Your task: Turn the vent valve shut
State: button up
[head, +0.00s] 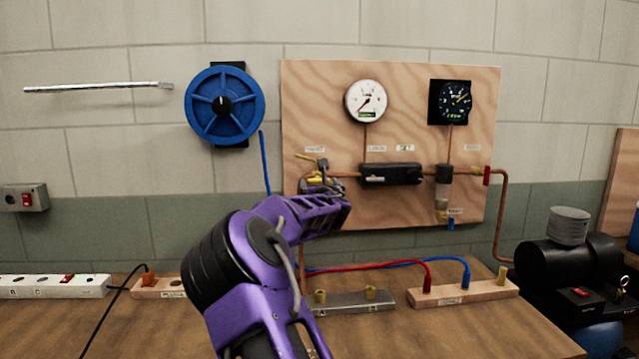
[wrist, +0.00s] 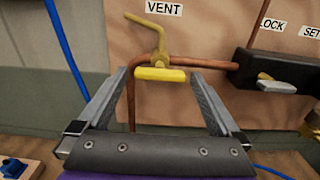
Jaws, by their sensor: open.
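The vent valve is on the copper pipe under the VENT label (wrist: 164,8). In the wrist view its yellow handle bar (wrist: 160,74) lies level across the pipe, and a dull brass lever (wrist: 158,38) rises above it and bends to the left. My gripper (wrist: 159,80) is open, with one finger on each side of the yellow bar. I see no clear contact; the depth between fingers and bar is hard to tell. In the head view my gripper (head: 320,180) is at the valve's yellow lever (head: 309,157) and hides much of the valve.
The plywood board (head: 300,90) also bears a white gauge (head: 366,101), a dark gauge (head: 450,102) and a black lock block (head: 391,174) right of the valve. A blue hose reel (head: 225,106) hangs left. Red and blue hoses (head: 385,266) lie on the bench below.

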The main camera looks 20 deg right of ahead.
jog(key=c, duration=1.2)
jog(key=shift+m+b, duration=0.3)
jog(key=m+b, duration=0.2)
jog(key=shift+m, duration=0.4)
jog(key=m+b, duration=0.1)
jog(key=m, duration=0.3)
jog(key=shift+r+m, duration=0.1)
jog(key=shift+m, duration=0.2)
jog(key=m, duration=0.4)
jog(key=shift+m, duration=0.3)
jog(key=m, duration=0.5)
jog(key=shift+m, duration=0.3)
